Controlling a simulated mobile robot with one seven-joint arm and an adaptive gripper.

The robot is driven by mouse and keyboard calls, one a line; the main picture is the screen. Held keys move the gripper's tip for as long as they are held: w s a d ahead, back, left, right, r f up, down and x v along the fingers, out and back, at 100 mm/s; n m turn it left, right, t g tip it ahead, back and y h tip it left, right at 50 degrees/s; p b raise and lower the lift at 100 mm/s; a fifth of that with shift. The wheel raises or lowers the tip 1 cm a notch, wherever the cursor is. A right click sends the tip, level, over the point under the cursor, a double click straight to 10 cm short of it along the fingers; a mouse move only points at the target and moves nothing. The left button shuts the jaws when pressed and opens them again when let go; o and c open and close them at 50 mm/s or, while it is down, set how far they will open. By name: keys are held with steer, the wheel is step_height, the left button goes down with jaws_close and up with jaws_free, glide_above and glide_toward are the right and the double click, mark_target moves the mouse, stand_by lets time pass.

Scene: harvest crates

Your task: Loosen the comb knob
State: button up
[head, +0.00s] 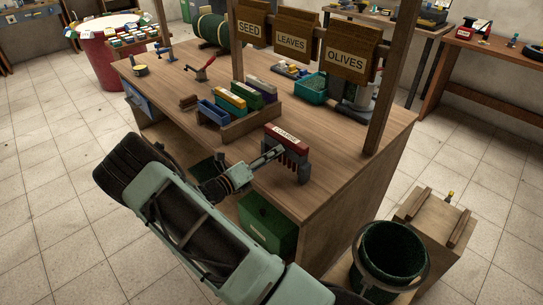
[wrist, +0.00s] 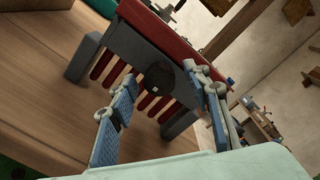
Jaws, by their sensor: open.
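The comb (head: 287,137) is a red-topped dark block with a pale label and hanging teeth, standing on the wooden bench near its front edge. In the wrist view its dark face (wrist: 133,45) and red teeth show large. A dark round knob (wrist: 163,78) sits on that face, with a small pale square at its middle. My gripper (wrist: 171,90) is open, with a blue-padded finger on each side of the knob in the picture. The fingers look apart from it; the exact gap is hard to judge. In the head view my gripper (head: 270,157) reaches the comb's near side.
A wooden rack (head: 250,125) with coloured boxes stands left of the comb. A green bin (head: 267,225) is below the bench. Bare bench top (head: 335,150) lies right of the comb.

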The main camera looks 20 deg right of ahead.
steer(key=shift+a, duration=0.1)
steer(key=v, duration=1.2)
